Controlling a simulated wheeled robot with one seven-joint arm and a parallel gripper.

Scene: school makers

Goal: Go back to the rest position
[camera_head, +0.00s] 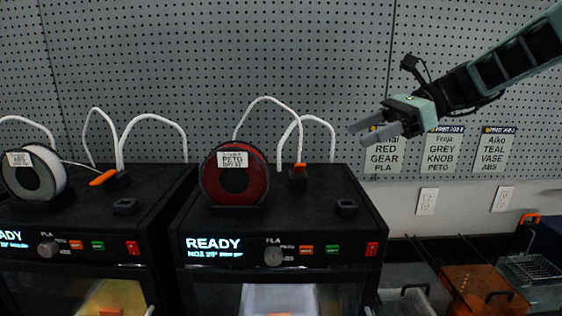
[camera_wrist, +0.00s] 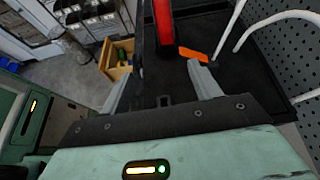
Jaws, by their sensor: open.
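My gripper (camera_head: 374,128) is open and empty, raised at the upper right in the head view, in front of the pegboard. Its two grey fingers point left and stand apart. In the wrist view my gripper (camera_wrist: 158,88) shows both fingers spread with nothing between them. Beyond the fingers lie a black printer top (camera_wrist: 262,72), a red spool (camera_wrist: 164,22) seen edge-on and an orange piece (camera_wrist: 193,54).
Two black printers stand side by side; the right printer (camera_head: 355,212) carries a red PETG spool (camera_head: 255,184) and the left one a white ABS spool (camera_head: 52,172). Paper job cards (camera_head: 384,153) hang on the pegboard (camera_head: 300,60). Bins (camera_head: 480,285) stand at lower right.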

